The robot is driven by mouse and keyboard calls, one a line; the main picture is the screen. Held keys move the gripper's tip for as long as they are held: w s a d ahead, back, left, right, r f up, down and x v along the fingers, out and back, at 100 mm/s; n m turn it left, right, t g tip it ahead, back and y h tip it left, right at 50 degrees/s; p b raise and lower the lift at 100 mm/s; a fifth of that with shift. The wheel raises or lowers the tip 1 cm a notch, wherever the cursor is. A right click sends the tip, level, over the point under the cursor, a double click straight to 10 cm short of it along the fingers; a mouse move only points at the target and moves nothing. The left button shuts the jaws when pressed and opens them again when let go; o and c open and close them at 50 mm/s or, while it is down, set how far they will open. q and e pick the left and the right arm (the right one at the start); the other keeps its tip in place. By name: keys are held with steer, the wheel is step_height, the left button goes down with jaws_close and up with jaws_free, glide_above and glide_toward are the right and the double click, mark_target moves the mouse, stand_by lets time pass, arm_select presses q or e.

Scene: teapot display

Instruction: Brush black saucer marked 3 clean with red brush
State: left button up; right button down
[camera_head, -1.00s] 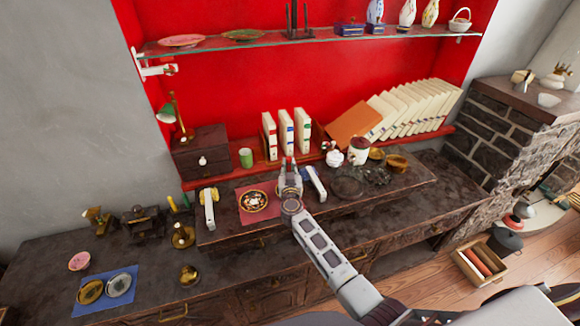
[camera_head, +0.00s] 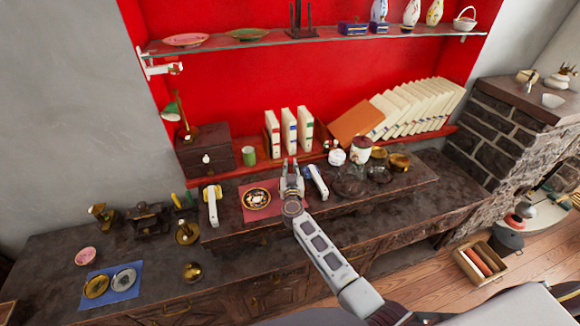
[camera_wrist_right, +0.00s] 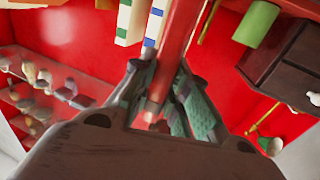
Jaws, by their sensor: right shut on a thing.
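A round black saucer (camera_head: 257,190) with a coloured pattern lies on a pink-red mat (camera_head: 276,209) on the raised part of the dark counter. I cannot read a number on it. My right gripper (camera_head: 291,168) is just right of the saucer, pointing at the back wall. It is shut on a red stick-like thing, likely the red brush (camera_wrist_right: 178,40), which runs between the fingers in the right wrist view (camera_wrist_right: 163,100). The brush's bristles cannot be made out. My left gripper is not in view.
A white-and-blue object (camera_head: 318,182) stands close right of the gripper, a white one (camera_head: 212,205) left of the mat. Upright books (camera_head: 288,131) and a green cup (camera_head: 248,156) stand behind. Glass dishes (camera_head: 348,187) lie to the right. A blue mat (camera_head: 125,292) with two dishes lies front left.

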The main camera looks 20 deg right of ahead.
steer(key=shift+d, duration=0.15)
steer(key=shift+d, duration=0.5)
stand_by(0.3)
steer(key=shift+r, duration=3.05)
